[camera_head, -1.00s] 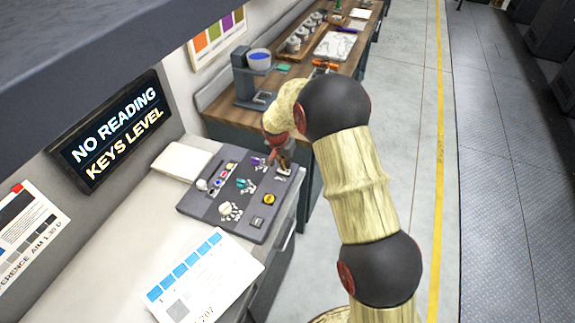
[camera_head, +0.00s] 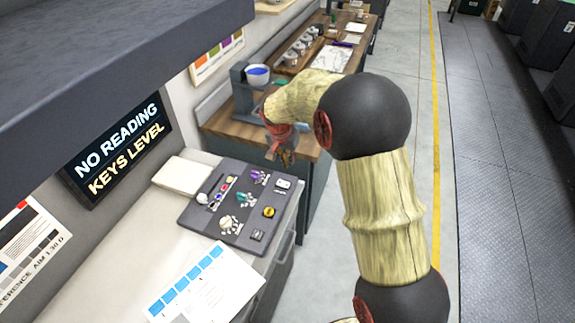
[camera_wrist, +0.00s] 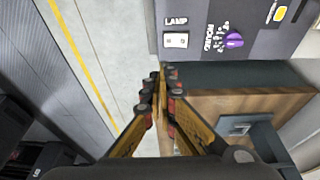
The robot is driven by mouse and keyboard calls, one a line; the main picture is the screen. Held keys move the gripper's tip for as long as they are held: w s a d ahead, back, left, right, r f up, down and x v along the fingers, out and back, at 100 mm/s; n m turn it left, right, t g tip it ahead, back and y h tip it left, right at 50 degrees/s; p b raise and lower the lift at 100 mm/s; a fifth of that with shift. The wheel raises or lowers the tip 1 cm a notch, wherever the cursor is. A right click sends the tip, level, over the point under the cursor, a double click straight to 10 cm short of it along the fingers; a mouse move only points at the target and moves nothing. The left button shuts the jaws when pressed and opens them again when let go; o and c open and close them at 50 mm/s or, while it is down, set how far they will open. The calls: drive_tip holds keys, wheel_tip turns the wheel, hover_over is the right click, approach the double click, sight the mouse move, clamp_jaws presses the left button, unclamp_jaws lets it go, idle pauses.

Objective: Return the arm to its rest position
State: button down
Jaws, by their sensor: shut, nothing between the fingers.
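My gripper (camera_head: 287,157) is at the end of my arm, over the gap between the console and the wooden bench. In the wrist view its two fingers (camera_wrist: 160,75) meet at the tips, shut with nothing between them. The dark control console (camera_head: 190,217) lies on the light counter to the left of and below the gripper. It carries purple, teal and white knobs, a yellow button and a white switch. In the wrist view the console (camera_wrist: 270,45) shows at the top right, with a white switch (camera_wrist: 176,40) under the word LAMP.
A wooden bench (camera_head: 240,129) with a blue-topped cup (camera_head: 257,75) stands behind the gripper. A sign (camera_head: 118,150) reads NO READING KEYS LEVEL. A dark shelf (camera_head: 110,60) overhangs the counter. A printed sheet (camera_head: 207,287) lies in front. The floor (camera_head: 400,80) to the right is clear.

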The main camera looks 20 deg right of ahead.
drive_tip(key=shift+s+r, duration=0.1)
drive_tip(key=shift+r, duration=0.2)
idle(0.4)
drive_tip(key=s+r+n+t+b, duration=0.1)
drive_tip(key=s+r+n+b, duration=0.1)
drive_tip(key=s, duration=1)
drive_tip(key=s+r+n+t+y+b, duration=0.1)
drive_tip(key=s+r, duration=0.4)
drive_tip(key=s, duration=0.8)
drive_tip(key=s+r+n+t+y+b, duration=0.1)
drive_tip(key=s+r+n+b, duration=0.2)
drive_tip(key=s, duration=1)
drive_tip(key=shift+s+a+r+n+b, duration=0.2)
drive_tip(key=shift+n+b, duration=0.4)
drive_tip(key=shift+b, duration=0.6)
drive_tip(key=shift+d, duration=0.15)
